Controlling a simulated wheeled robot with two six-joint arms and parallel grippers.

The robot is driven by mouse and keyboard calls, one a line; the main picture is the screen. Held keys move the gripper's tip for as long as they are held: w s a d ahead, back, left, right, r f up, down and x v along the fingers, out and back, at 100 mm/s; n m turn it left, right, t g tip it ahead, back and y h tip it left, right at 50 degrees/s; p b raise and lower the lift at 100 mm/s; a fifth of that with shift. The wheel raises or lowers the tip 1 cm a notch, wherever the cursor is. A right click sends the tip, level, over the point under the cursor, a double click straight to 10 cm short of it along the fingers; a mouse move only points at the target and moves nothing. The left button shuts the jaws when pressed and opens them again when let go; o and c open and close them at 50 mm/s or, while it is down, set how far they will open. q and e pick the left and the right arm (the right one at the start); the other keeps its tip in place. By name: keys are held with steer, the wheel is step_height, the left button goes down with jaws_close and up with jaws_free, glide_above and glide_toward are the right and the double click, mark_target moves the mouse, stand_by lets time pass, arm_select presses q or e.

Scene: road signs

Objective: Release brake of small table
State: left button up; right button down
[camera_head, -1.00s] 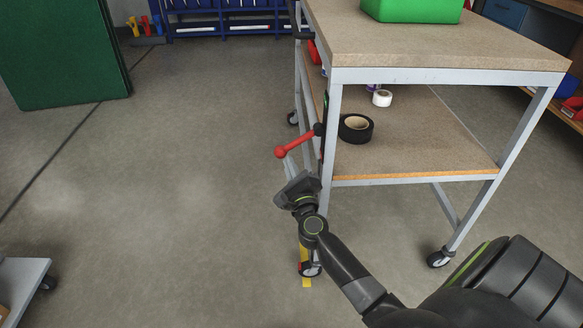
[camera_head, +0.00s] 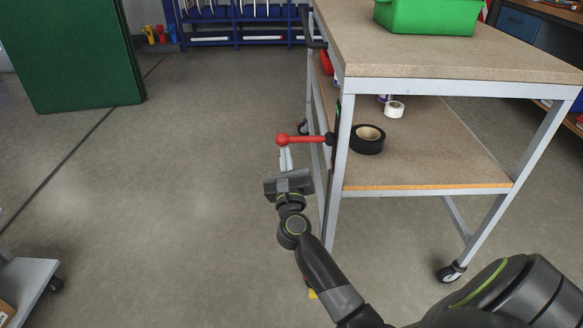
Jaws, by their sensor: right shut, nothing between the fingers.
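The small table (camera_head: 430,84) on castors stands at the right, with a wooden top and a lower shelf. Its red brake lever (camera_head: 305,139) sticks out to the left from the near left leg, about level, with a round red knob at its end. My right gripper (camera_head: 286,158) is shut and empty, with its fingertips just below the knob. I cannot tell whether they touch it. My left gripper is not in view.
A green bin (camera_head: 428,17) stands on the tabletop. Black tape (camera_head: 367,140) and white tape (camera_head: 394,109) lie on the lower shelf. A green board (camera_head: 80,55) stands at the far left, and a grey cart (camera_head: 25,285) at the lower left. The floor between is clear.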

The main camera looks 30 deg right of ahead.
mark_target(284, 143)
step_height(284, 143, up, 4)
steer(key=m, duration=0.2)
steer(key=m+h, duration=0.1)
steer(key=m, duration=0.1)
steer(key=m+g, duration=0.1)
steer(key=m, duration=0.1)
steer(key=shift+w+a+r+h+p, duration=0.15)
steer(key=shift+r+h+p, duration=0.15)
steer(key=shift+h, duration=0.1)
steer(key=shift+r+m+h, duration=0.3)
steer(key=shift+r+m, duration=0.3)
steer(key=shift+m, duration=0.3)
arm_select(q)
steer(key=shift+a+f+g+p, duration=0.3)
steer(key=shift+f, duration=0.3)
arm_select(e)
steer(key=shift+s+d+r+m+g+h, duration=0.1)
steer(key=shift+d+r+m+g+h, duration=0.1)
steer(key=shift+r+m+g, duration=0.25)
steer(key=shift+s+d+r+m+g+h, duration=0.15)
steer(key=shift+r+m+h, duration=0.1)
steer(key=shift+m, duration=0.3)
steer(key=shift+r, duration=0.2)
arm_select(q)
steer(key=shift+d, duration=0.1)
